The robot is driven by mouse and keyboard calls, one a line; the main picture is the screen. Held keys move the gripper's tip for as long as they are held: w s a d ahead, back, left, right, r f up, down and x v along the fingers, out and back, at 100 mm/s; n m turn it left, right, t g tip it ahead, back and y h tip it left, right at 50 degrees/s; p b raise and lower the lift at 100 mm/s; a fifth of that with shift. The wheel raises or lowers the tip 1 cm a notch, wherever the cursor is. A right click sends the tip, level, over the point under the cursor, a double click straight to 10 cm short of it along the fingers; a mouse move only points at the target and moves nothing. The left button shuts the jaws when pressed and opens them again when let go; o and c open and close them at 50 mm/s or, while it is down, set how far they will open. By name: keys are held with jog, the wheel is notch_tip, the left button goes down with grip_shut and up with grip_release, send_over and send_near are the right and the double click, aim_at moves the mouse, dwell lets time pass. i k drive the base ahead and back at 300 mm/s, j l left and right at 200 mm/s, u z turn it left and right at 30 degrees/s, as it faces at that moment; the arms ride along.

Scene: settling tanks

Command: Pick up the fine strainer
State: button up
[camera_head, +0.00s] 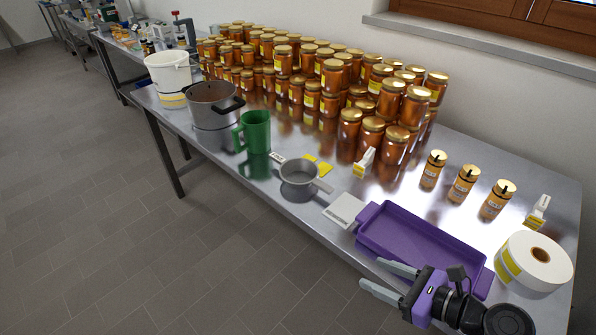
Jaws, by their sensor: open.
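The fine strainer is most likely the small grey round bowl-shaped vessel with a short handle (300,174); its mesh is too small to tell. It sits on the steel table (338,186) near the front edge, its handle pointing to the lower right. My gripper (379,278) is at the lower right, in front of the table's front edge and the purple tray. Its two pale fingers are apart and empty, pointing left. It is well to the right of the strainer, not touching it.
A green jug (254,132), a steel pot (214,104) and a white bucket (168,78) stand left of the strainer. Many honey jars (348,128) fill the back. A white card (343,210), purple tray (420,240) and label roll (535,260) lie to the right.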

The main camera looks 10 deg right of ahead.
aim_at(299, 174)
jog(key=i, duration=0.9)
